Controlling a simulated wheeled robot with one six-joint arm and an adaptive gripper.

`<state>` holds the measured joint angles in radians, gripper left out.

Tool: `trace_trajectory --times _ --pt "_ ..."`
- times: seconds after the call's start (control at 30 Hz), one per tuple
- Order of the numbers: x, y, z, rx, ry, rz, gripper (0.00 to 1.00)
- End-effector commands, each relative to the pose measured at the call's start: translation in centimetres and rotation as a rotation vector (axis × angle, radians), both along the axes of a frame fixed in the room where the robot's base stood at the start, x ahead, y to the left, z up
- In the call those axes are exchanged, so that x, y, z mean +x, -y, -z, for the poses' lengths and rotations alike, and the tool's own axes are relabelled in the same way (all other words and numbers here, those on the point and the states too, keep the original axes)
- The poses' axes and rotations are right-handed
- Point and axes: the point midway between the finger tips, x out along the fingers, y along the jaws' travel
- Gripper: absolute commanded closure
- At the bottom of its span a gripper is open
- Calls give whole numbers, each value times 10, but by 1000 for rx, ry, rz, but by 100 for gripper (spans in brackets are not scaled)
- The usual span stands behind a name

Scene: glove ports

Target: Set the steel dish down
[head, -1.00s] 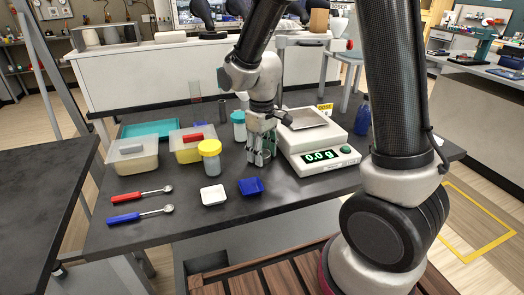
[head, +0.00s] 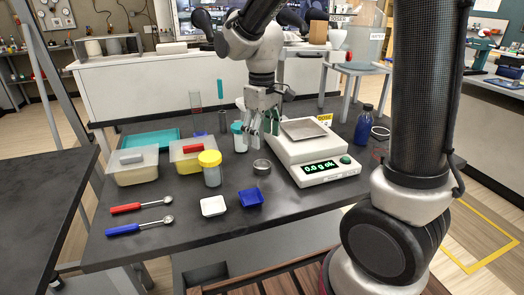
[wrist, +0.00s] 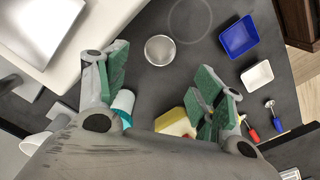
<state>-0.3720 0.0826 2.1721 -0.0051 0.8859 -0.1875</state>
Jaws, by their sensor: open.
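The steel dish (head: 261,166) is a small round metal cup standing upright on the dark bench, just left of the white scale (head: 320,172). It also shows in the wrist view (wrist: 160,50), with bare bench around it. My gripper (head: 263,128) is above and slightly behind the dish, apart from it. In the wrist view my gripper (wrist: 163,62) has its green-padded fingers spread wide with nothing between them. The scale's steel pan (head: 304,129) is empty, and its display reads 0.0 g ok.
A yellow-lidded jar (head: 211,168), a white weighing boat (head: 213,206) and a blue one (head: 250,198) stand left and in front of the dish. A teal-capped jar (head: 239,137) is close behind it. A thin circle (wrist: 189,20) marks the bench beside it.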

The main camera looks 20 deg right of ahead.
Motion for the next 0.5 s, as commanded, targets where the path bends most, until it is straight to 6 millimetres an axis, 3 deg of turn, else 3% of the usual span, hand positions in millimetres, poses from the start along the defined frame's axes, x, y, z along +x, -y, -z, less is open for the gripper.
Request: trace_trajectory --times 0.13,0.37,0.5 --pt "0 0 -20 1 2 0 32" --pt "-2 3 -30 2 5 8 32" --pt "-23 30 -52 21 54 81 32"
